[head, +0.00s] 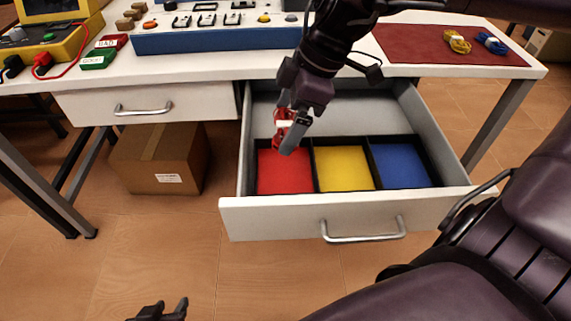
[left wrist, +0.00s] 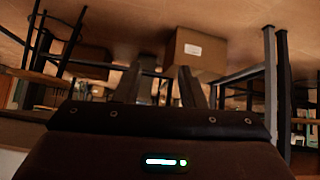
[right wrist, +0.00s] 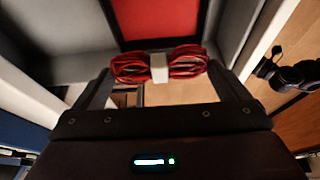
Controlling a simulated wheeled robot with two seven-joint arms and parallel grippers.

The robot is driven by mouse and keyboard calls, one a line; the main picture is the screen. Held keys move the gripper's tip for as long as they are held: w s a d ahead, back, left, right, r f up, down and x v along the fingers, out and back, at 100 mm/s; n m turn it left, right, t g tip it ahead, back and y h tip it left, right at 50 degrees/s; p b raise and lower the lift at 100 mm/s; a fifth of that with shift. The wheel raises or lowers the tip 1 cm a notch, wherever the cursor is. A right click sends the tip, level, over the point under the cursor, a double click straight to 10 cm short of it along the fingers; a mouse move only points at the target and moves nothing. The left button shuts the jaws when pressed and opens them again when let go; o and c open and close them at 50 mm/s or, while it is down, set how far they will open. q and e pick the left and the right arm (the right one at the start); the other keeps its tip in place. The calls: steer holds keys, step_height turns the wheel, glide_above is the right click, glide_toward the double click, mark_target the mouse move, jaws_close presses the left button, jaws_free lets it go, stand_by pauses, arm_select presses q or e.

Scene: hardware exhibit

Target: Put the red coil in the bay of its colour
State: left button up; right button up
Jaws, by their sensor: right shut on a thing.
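The red coil (right wrist: 187,67), tied with a white band, is between the fingers of my right gripper (right wrist: 165,85), which is shut on it. In the head view the right gripper (head: 289,136) holds the red coil (head: 279,115) above the open drawer (head: 270,217), near the back of its red bay (head: 285,173); the finger partly hides the coil. The yellow bay (head: 343,168) and blue bay (head: 402,165) lie to the right of the red one and are empty. My left gripper (head: 165,310) is low at the bottom left, open and empty, over the floor.
A yellow coil (head: 457,42) and a blue coil (head: 491,43) lie on a red mat (head: 420,48) on the tabletop. A closed drawer (head: 180,104) is to the left, with a cardboard box (head: 160,170) on the floor beneath it. A blue board (head: 215,40) stands on the table.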

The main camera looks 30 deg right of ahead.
steer(key=b, duration=0.1)
glide_above(280, 172)
steer(key=d, duration=0.1)
steer(key=f, duration=0.4)
steer(key=shift+s+d, duration=0.15)
steer(key=shift+s, duration=0.25)
step_height(280, 172, down, 3)
steer(key=shift+b, duration=0.45)
step_height(280, 172, down, 4)
steer(key=shift+r+b, duration=0.2)
steer(key=shift+b, duration=0.4)
arm_select(q)
steer(key=w+r+t+h, duration=0.1)
steer(key=r+t, duration=0.3)
steer(key=r, duration=0.4)
steer(key=w+r+t+h, duration=0.2)
steer(key=w+r+t, duration=0.2)
steer(key=r, duration=0.3)
steer(key=w+r+t+h, duration=0.1)
steer(key=w+r+t, duration=0.2)
steer(key=r, duration=0.5)
steer(key=shift+d+r+t+h, duration=0.3)
steer(key=shift+d+t, duration=0.05)
steer(key=shift+t, duration=0.35)
steer(key=shift+w, duration=0.1)
arm_select(e)
steer(key=shift+f, duration=0.1)
